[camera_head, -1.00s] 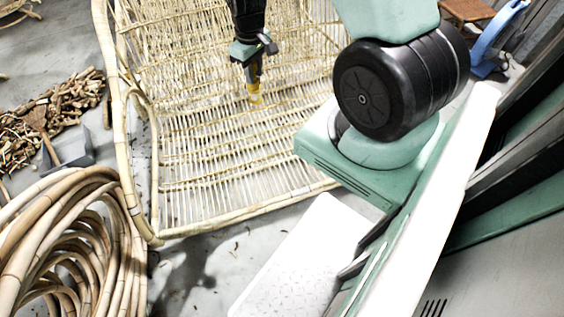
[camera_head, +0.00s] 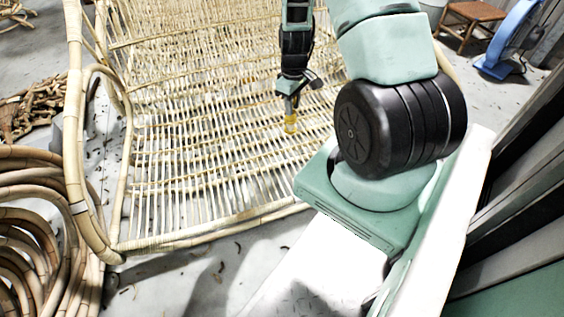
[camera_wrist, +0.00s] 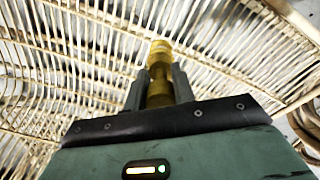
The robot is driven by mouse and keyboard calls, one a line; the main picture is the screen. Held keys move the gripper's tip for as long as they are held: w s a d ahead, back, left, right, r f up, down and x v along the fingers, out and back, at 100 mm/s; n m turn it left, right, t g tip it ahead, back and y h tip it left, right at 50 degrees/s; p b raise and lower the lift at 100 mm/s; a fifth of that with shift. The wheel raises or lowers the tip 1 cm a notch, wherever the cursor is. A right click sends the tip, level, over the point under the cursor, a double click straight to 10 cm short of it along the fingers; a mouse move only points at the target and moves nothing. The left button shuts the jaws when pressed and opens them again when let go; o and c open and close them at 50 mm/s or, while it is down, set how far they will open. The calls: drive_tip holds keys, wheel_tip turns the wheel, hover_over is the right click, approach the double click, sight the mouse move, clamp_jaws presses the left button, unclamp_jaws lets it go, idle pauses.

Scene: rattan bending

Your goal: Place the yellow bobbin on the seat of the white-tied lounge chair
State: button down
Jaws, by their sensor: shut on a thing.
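The yellow bobbin (camera_head: 291,122) is between the fingers of my gripper (camera_head: 289,98), which is shut on it. It also shows in the wrist view (camera_wrist: 160,62), upper part clear and lower part between the two grey fingers (camera_wrist: 159,88). The rattan lounge chair (camera_head: 190,190) has a slatted seat that spreads behind and below the bobbin. The bobbin is over the right part of the seat; I cannot tell whether it touches the slats. The ties on the chair look yellowish or pale, and their colour is hard to tell.
A stack of bent rattan coils (camera_head: 35,225) stands at the left front. A pile of short cut pieces (camera_head: 35,105) lies at the far left. A brown stool (camera_head: 470,18) and a blue object (camera_head: 503,42) stand at the upper right. Scraps dot the grey floor.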

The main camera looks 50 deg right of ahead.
sight(294, 132)
drive_tip(key=f, duration=0.1)
drive_tip(key=f+b, duration=0.1)
drive_tip(key=f, duration=0.1)
drive_tip(key=shift+s+d, duration=0.3)
drive_tip(key=shift+d, duration=0.1)
wheel_tip(294, 132, down, 9)
drive_tip(key=b, duration=0.6)
drive_tip(key=shift+f, duration=0.1)
drive_tip(key=shift+f, duration=0.15)
drive_tip(key=c, duration=1.2)
unclamp_jaws()
drive_tip(key=shift+o, duration=0.2)
